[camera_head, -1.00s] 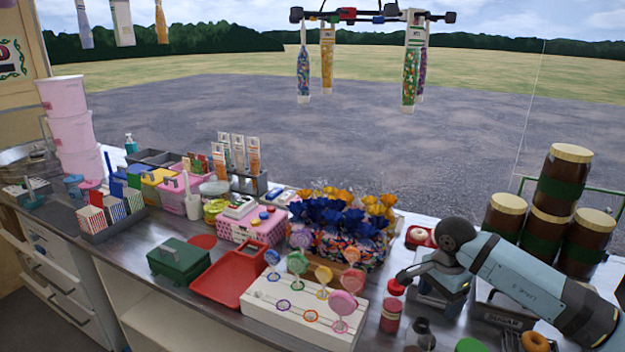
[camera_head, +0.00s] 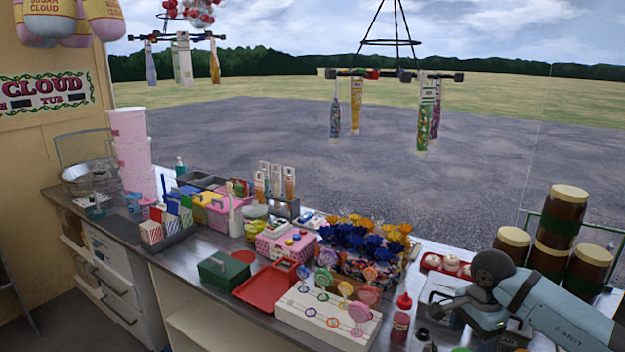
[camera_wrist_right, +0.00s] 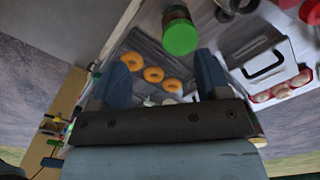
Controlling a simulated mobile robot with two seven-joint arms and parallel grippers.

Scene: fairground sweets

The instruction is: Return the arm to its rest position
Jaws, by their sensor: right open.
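My right arm (camera_head: 555,308) is light blue and comes in from the lower right in the head view, bent at a dark round joint (camera_head: 492,268) over the right end of the counter. Its gripper cannot be made out clearly there. In the right wrist view my right gripper (camera_wrist_right: 162,62) has its two dark blue fingers spread wide. Nothing is between them. Beyond the fingers lies a tray with ring doughnuts (camera_wrist_right: 154,75), apart from the gripper. My left gripper is not in view.
A red-capped bottle (camera_head: 401,322) and a white lollipop stand (camera_head: 310,318) are left of the arm. Stacked brown jars (camera_head: 556,235) stand behind it. The wrist view shows a green-lidded jar (camera_wrist_right: 180,36) near the fingers. Tubes (camera_head: 428,115) hang from a rack above.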

